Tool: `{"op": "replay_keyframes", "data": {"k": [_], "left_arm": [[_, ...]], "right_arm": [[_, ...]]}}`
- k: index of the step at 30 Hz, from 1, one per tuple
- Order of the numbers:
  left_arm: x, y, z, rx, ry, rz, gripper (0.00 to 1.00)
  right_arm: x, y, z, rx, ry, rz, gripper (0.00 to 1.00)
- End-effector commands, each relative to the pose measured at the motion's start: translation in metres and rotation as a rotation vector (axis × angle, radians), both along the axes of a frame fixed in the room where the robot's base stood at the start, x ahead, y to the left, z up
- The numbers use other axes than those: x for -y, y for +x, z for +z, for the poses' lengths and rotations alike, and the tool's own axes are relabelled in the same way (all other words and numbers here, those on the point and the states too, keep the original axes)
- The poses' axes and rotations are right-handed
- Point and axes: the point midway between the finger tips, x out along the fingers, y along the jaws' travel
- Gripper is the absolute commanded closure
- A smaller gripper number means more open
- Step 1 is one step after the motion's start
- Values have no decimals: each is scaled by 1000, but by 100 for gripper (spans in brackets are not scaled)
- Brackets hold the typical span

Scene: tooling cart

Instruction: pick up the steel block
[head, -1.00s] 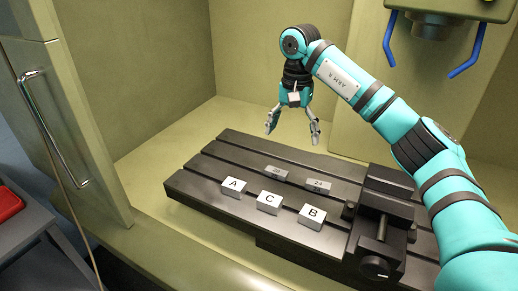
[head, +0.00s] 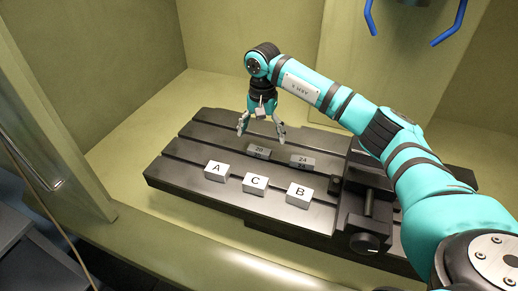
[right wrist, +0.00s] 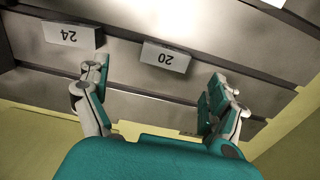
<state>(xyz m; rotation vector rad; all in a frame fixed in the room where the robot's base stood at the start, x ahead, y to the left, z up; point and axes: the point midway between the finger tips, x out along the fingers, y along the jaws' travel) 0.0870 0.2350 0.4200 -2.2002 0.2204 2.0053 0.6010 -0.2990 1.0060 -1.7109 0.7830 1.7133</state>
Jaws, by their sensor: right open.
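Two small grey steel blocks lie on the dark slotted table. One is marked 20 (head: 258,152) and the other, to its right, is marked 24 (head: 302,162). In the right wrist view the block marked 20 (right wrist: 166,57) is beyond the gap between the fingertips, and the block marked 24 (right wrist: 70,37) is to the left. My right gripper (head: 261,133) is open and empty, pointing down just behind and above the block marked 20. It also shows in the right wrist view (right wrist: 157,80). My left gripper is out of view.
White blocks A (head: 217,171), C (head: 255,184) and B (head: 299,195) stand in a row along the front of the slotted table (head: 175,172). A dark vise (head: 365,215) stands at the right. The table's left end is clear.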

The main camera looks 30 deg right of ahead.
Motion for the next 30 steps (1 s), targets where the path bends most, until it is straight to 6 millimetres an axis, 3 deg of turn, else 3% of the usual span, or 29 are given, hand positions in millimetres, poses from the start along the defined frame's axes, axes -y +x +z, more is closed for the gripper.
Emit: {"op": "replay_keyframes", "data": {"k": [4, 15, 23, 30], "left_arm": [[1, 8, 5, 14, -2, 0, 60], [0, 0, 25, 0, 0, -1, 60], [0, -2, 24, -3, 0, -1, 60], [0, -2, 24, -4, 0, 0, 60]], "right_arm": [[-1, 0, -7, -1, 0, 1, 6], [-8, 3, -54, -2, 1, 0, 6], [-7, 3, -58, 1, -1, 0, 6], [-8, 3, -58, 0, 0, 0, 36]]}}
